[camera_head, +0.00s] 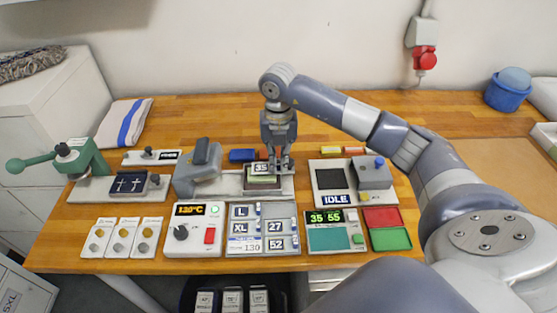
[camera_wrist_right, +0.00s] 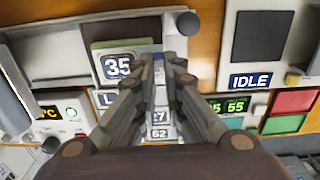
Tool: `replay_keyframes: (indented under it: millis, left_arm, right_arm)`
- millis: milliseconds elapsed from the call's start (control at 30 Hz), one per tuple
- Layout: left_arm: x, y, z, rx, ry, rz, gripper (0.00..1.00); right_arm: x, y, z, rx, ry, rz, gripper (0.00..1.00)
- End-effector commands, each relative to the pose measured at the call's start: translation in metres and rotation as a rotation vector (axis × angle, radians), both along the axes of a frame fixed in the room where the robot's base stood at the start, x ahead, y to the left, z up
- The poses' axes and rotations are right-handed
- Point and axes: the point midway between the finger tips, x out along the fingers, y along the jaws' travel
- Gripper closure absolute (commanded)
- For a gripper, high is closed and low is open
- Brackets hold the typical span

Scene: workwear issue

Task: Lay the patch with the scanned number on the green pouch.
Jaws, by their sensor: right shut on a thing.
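The patch numbered 35 (camera_head: 261,168) is dark with white figures. It lies over the green pouch (camera_head: 264,180) on the pale press bed; both also show in the wrist view, the patch (camera_wrist_right: 117,66) with a green rim of the pouch (camera_wrist_right: 97,46) around it. My right gripper (camera_head: 281,164) points down at the patch's right side and is shut on it, though the fingers hide the exact contact. I cannot tell whether the patch rests fully on the pouch. The scanner display (camera_head: 326,217) reads 35 and 55. My left gripper is not in view.
The grey press head (camera_head: 205,155) stands left of the bed. The heat control (camera_head: 190,209) shows 130°C. A patch tray (camera_head: 264,212) holds L, XL, 27 and 52. An IDLE unit (camera_head: 334,199) and red (camera_head: 381,216) and green (camera_head: 390,239) trays are at right.

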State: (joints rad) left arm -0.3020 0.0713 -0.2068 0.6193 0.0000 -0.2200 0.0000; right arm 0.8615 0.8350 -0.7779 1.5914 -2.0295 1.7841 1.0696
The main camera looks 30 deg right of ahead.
Motion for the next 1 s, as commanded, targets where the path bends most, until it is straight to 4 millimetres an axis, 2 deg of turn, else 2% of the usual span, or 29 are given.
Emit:
replay_keyframes:
  millis: [33, 100, 500, 533, 600, 1000]
  left_arm:
    - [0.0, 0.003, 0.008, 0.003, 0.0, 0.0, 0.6]
    - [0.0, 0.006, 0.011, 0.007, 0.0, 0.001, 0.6]
    - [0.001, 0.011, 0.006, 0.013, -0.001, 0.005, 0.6]
    - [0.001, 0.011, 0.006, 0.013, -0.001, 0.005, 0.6]
    - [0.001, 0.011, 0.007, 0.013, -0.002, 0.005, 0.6]
    - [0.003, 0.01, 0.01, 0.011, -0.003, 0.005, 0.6]
  right_arm:
    - [-0.001, 0.0, -0.004, 0.0, 0.004, 0.0, 1.0]
    - [-0.001, 0.0, -0.011, 0.0, 0.002, 0.0, 1.0]
    - [0.0, 0.0, -0.02, 0.0, -0.001, 0.0, 1.0]
    - [0.0, 0.0, -0.02, 0.0, -0.001, -0.001, 0.88]
    - [0.0, 0.0, -0.019, 0.0, -0.001, -0.001, 0.72]
    - [0.0, 0.0, -0.016, 0.0, -0.001, -0.001, 0.71]
